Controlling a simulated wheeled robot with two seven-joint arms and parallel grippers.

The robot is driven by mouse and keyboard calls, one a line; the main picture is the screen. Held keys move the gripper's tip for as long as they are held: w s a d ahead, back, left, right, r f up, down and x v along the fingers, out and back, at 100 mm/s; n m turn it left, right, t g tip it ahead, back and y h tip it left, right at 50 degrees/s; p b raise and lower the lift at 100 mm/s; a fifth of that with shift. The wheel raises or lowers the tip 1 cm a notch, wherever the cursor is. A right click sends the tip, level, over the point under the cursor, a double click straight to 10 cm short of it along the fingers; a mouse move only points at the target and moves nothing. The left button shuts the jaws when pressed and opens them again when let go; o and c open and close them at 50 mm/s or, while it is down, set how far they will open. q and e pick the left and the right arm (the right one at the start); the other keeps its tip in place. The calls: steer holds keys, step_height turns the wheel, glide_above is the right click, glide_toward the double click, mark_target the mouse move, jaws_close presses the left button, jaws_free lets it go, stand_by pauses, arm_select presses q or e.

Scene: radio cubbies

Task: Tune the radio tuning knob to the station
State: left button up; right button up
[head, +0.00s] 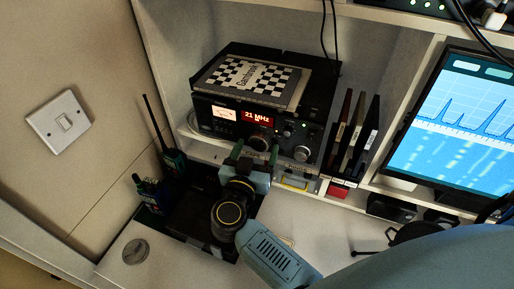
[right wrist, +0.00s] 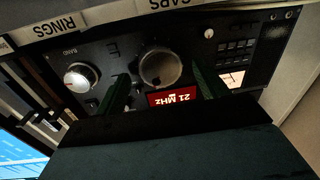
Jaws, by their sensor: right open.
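The black radio (head: 228,128) sits in a cubby, its red display (head: 258,116) reading "21 MHz". Its large dark tuning knob (head: 260,138) is below the display; in the right wrist view, which is upside down, the knob (right wrist: 160,67) appears between and beyond the green fingertips. My right gripper (head: 256,152) is open in front of the knob, one finger on each side; its fingers also show in the right wrist view (right wrist: 162,84). I cannot tell whether they touch the knob. My left gripper is not in view.
A smaller silver band knob (head: 302,153) is right of the tuning knob. A checkered book (head: 250,78) lies on the radio. Upright dark books (head: 356,135) and a monitor (head: 465,110) are to the right. Handheld radios (head: 148,192) stand at left. Labelled drawers (right wrist: 55,30) run under the radio.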

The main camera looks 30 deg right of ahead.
steer(key=shift+w+d, duration=0.4)
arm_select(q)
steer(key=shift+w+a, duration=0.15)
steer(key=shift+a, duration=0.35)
arm_select(e)
steer(key=c, duration=1)
steer(key=shift+o, duration=0.2)
steer(key=shift+m+p, duration=0.5)
steer(key=shift+m, duration=1.1)
steer(key=shift+m+h+p, duration=0.3)
steer(key=shift+m, duration=0.3)
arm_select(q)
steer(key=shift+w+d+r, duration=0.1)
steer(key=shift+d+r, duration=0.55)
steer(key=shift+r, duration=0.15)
arm_select(e)
steer(key=shift+f, duration=0.1)
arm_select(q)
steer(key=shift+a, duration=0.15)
arm_select(e)
steer(key=o, duration=1)
steer(key=shift+c, duration=0.2)
